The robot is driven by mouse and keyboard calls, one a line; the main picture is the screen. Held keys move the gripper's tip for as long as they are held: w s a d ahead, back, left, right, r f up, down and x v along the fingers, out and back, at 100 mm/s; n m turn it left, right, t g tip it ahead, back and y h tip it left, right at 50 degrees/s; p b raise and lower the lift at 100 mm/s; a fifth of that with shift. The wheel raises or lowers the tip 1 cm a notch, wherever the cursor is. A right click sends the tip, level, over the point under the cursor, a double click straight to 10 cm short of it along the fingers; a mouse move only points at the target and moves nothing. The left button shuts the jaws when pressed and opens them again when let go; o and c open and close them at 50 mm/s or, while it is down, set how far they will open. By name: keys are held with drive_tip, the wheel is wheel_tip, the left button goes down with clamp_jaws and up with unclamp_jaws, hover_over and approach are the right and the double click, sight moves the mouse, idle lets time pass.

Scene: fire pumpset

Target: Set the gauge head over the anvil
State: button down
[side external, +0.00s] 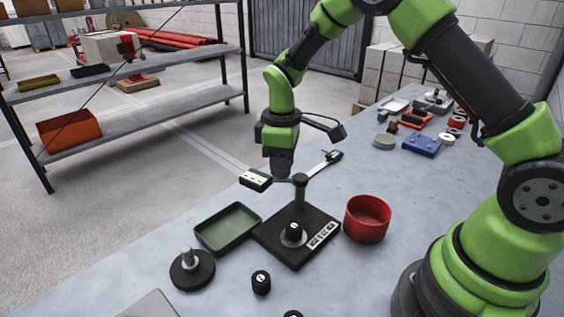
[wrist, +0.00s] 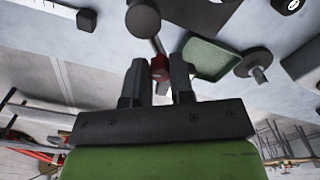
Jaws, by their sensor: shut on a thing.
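The stand has a black base plate (side external: 272,238) and an upright grey post (side external: 300,196). The anvil is a silver disc (side external: 286,242) on the plate, with a small black cylinder (side external: 294,230) standing on it. My gripper (side external: 282,174) is beyond the post, away from the anvil and above the table. In the wrist view my fingers (wrist: 157,90) are shut on a red piece (wrist: 160,68), seemingly the gauge head. A thin bar joins it to the round post top (wrist: 143,18). In the side view my gripper hides the red piece.
A green tray (side external: 205,241) is left of the plate and a red bowl (side external: 367,232) right. A black round base with a peg (side external: 192,282) and a black cylinder (side external: 261,285) stand in front. A white-faced block (side external: 255,180) is beside my gripper. Parts crowd the far right.

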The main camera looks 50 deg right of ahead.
drive_tip(key=shift+s+a+n, duration=0.1)
drive_tip(key=shift+s+n, duration=0.7)
drive_tip(key=shift+n, duration=1.85)
drive_tip(key=shift+s+a+n, duration=0.1)
drive_tip(key=shift+s+n, duration=0.7)
drive_tip(key=shift+n, duration=1.8)
drive_tip(key=shift+s+a+n, duration=0.1)
drive_tip(key=shift+s+n, duration=0.7)
drive_tip(key=shift+n, duration=1.85)
drive_tip(key=c, duration=1)
unclamp_jaws()
wheel_tip(320, 180, up, 10)
